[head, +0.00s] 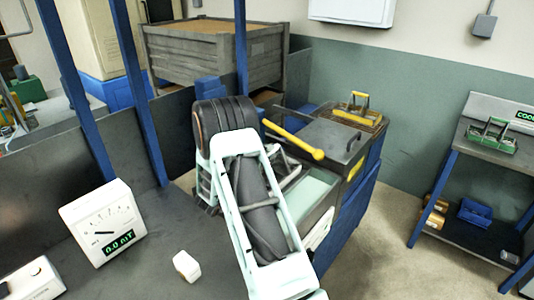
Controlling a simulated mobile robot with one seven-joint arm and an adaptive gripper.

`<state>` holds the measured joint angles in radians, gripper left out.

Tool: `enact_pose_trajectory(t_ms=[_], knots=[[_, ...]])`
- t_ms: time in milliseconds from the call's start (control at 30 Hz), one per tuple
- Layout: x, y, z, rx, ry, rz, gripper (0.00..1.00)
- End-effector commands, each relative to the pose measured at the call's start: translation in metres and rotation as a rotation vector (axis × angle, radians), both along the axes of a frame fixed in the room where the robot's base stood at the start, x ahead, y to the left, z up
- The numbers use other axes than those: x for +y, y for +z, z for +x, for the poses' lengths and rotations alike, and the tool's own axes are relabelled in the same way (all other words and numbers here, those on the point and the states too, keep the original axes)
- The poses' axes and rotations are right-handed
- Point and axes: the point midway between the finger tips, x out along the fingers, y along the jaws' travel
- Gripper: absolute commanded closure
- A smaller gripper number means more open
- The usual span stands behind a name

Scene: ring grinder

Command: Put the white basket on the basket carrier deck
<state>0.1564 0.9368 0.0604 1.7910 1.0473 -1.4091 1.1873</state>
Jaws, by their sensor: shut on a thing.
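My arm (262,225) reaches up from the bottom middle, and its dark joint (226,116) is at the top. My gripper is hidden behind the arm, so its jaws and anything in them do not show. Pale grey bars (286,160) show just right of the arm, and more slatted grey parts (205,184) show left of it. They may belong to a white basket, but I cannot tell. I cannot pick out the basket carrier deck with certainty.
A blue-sided bench (347,210) carries a yellow-handled basket (357,109) and a yellow lever (293,140). A green-handled basket (490,138) stands on the right-hand table. A meter (103,222) and small white block (186,266) are on the left surface. Blue posts (140,95) stand nearby.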

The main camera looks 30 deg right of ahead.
Motion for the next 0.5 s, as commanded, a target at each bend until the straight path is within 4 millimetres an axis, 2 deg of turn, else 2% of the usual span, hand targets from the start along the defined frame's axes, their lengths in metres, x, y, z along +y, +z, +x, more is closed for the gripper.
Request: enact_pose_trajectory(t_ms=[267,300,433,500], knots=[[-0.0001,-0.0013,0.0005,-0.003,0.0,-0.003,1.0],[0.0002,-0.0018,0.0001,-0.001,0.0,0.0,0.86],[0.0001,-0.0015,0.0001,0.0,0.0,0.0,0.72],[0.0001,-0.0014,0.0001,0.0,0.0,0.0,0.72]])
